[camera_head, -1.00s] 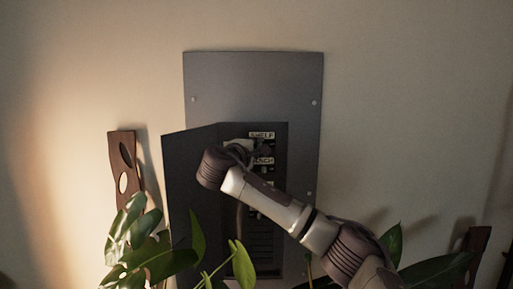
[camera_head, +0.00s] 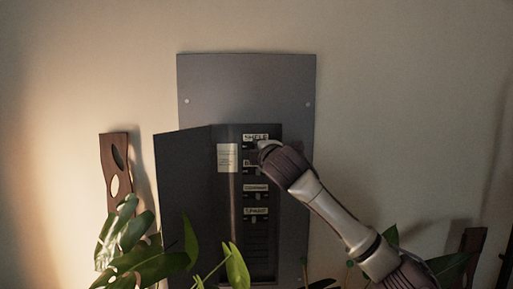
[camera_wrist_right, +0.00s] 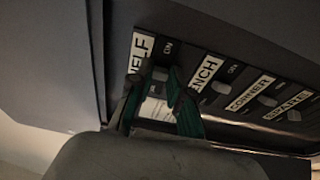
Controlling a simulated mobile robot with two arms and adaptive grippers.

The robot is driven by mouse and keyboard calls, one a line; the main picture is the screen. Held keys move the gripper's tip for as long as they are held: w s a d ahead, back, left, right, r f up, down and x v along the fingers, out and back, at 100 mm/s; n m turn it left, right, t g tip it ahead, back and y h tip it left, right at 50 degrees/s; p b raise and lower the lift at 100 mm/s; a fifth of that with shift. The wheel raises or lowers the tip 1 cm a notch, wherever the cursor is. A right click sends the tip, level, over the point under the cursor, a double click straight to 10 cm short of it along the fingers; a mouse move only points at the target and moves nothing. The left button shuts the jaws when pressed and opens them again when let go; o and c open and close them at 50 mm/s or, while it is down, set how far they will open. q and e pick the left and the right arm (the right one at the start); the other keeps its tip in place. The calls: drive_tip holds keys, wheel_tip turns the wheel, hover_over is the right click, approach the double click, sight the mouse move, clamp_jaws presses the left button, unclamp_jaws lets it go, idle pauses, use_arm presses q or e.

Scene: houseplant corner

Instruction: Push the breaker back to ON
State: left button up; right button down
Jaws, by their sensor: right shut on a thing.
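The grey breaker panel (camera_head: 245,85) is on the wall with its dark door (camera_head: 183,200) swung open to the left. Inside is a column of breakers labelled SHELF (camera_head: 256,137), BENCH, CORNER (camera_head: 256,188) and SPARE (camera_head: 256,211). My right gripper (camera_head: 262,146) is at the SHELF breaker and hides part of that row and the BENCH row. In the right wrist view, its green-lined fingers (camera_wrist_right: 160,82) are shut on the SHELF breaker's small toggle (camera_wrist_right: 160,74), beside an ON mark (camera_wrist_right: 168,47). The toggle's exact position is hard to tell. My left gripper is out of view.
A leafy plant (camera_head: 135,245) stands low in front of the panel, its leaves overlapping the door's bottom. A brown wooden piece with holes (camera_head: 118,170) is left of the door. The BENCH toggle (camera_wrist_right: 220,87) is close beside my fingers.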

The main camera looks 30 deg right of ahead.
drive_tip(key=shift+d+n+y+p, duration=0.15)
drive_tip(key=shift+n+y+p, duration=0.2)
drive_tip(key=shift+n+y, duration=0.4)
drive_tip(key=shift+f+t+y, duration=0.1)
drive_tip(key=shift+t+y, duration=0.2)
drive_tip(key=shift+y, duration=0.05)
drive_tip(key=c, duration=1.1)
unclamp_jaws()
drive_tip(key=shift+s, duration=0.1)
drive_tip(key=v, duration=1.2)
